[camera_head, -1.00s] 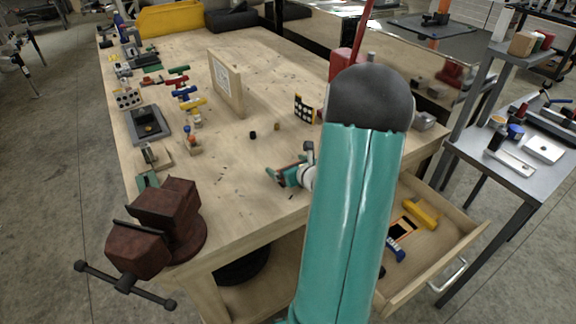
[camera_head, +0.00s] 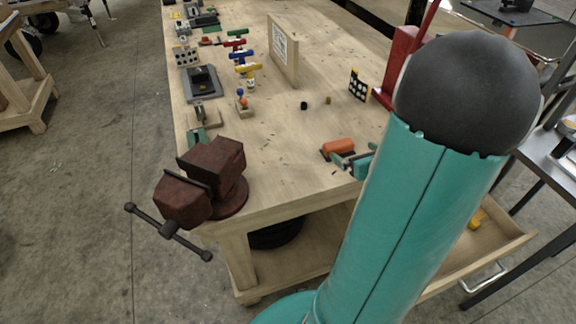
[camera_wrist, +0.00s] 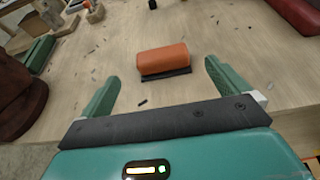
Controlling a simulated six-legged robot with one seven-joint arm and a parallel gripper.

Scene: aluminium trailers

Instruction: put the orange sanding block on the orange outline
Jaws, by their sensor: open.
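The orange sanding block (camera_head: 339,146), with a dark base, lies on the workbench near its front edge. In the wrist view the block (camera_wrist: 163,58) lies ahead of my gripper (camera_wrist: 160,72), roughly centred between the lines of its two green fingers. My gripper is open and empty, with bench top showing between the palm and the block. In the head view my gripper (camera_head: 356,159) is low over the bench, close beside the block. The orange outline is not visible now; my arm covers much of the open drawer (camera_head: 515,241).
A rust-brown vise (camera_head: 212,180) stands at the bench's front left corner. An upright wooden board (camera_head: 284,52), a dotted card (camera_head: 357,85) and a red stand (camera_head: 399,62) are further back. A yellow object (camera_head: 475,221) shows in the drawer.

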